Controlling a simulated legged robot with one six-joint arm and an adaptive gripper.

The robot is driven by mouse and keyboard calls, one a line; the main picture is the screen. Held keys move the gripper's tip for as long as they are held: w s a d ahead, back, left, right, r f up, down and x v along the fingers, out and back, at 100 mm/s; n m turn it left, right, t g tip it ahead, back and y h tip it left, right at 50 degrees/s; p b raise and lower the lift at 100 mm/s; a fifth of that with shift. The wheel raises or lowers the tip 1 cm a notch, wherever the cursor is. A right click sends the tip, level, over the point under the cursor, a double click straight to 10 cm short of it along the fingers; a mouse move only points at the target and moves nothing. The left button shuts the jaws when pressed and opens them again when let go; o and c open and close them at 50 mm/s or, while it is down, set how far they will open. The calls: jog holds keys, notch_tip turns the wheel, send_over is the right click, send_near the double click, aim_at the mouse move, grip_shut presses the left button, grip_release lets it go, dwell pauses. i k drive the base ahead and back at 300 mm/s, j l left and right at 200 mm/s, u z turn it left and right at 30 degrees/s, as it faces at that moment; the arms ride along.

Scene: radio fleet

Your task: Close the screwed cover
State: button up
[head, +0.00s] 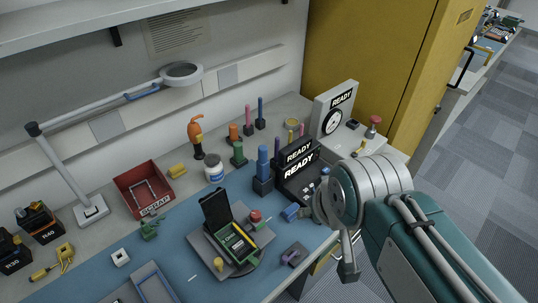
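A dark radio-like unit (238,243) lies on a grey fixture plate (203,247) on the blue mat. Its black cover (215,207) stands raised at the far left end of the unit. The open body shows a green interior with pale lettering. A red knob (255,217) is beside the unit on the right and a yellow knob (218,264) at its near left. Whether these are the cover's screws I cannot tell. My arm comes in from the right, its grey end (347,262) hanging right of the unit, apart from it. My gripper's fingers cannot be made out.
A red scrap bin (122,190) and a lamp base (91,210) are left. A grey READY panel (337,110) stands at the back right.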

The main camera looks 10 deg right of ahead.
aim_at(216, 207)
jog(key=u, duration=1.55)
jog(key=i+j, duration=0.1)
jog(key=j, duration=0.3)
jog(key=i+j, duration=0.1)
jog(key=j, duration=0.25)
